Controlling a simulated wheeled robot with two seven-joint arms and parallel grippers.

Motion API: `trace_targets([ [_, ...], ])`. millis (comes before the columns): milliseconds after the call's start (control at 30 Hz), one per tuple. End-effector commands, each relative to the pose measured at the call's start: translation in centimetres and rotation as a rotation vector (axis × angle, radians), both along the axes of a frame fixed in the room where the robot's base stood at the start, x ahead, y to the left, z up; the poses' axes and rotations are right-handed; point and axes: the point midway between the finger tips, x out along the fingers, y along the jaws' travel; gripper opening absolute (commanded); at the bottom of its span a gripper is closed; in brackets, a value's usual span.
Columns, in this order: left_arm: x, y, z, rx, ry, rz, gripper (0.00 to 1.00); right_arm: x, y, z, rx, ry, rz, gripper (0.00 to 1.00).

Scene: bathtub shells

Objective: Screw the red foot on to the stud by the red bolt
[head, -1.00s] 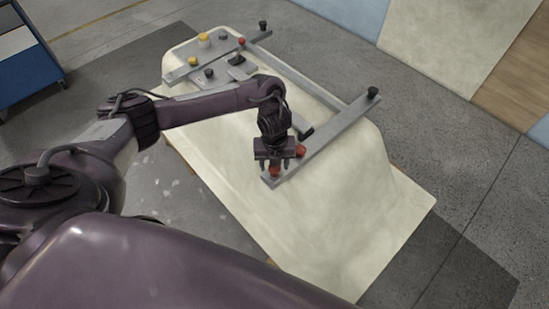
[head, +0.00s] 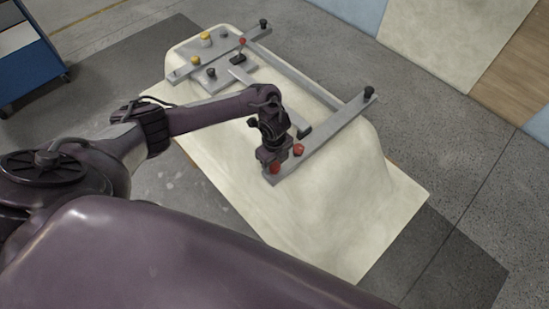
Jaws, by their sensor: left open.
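The red foot (head: 275,168) is at the near-left end of the long grey bar (head: 325,133) that lies across the pale upturned tub shell. The red bolt (head: 298,150) is on the same bar, a little farther along it. My left gripper (head: 271,163) points down at the red foot, with its jaws open around or just beside it; I cannot tell which. The stud is hidden. My right gripper is out of view.
Black feet stand at the far ends of this bar (head: 368,92) and of the back bar (head: 263,24). Yellow caps (head: 206,38) and another small red piece (head: 242,41) are at the back. A blue cart (head: 35,62) stands at the upper left.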

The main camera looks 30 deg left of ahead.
Motion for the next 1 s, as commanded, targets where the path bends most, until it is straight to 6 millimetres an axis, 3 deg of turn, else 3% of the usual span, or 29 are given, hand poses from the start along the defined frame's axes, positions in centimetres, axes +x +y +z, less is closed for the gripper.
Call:
trace_targets([
  [67, 0.0, 0.0, 0.0, 0.000, 0.000, -0.002, 0.52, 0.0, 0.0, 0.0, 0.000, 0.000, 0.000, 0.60],
  [400, 0.0, 0.0, 0.0, -0.001, 0.000, -0.004, 0.08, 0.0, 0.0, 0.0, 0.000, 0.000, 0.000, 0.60],
  [1000, 0.1, 0.0, -0.2, -0.001, -0.002, -0.359, 0.08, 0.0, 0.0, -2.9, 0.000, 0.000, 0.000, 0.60],
])
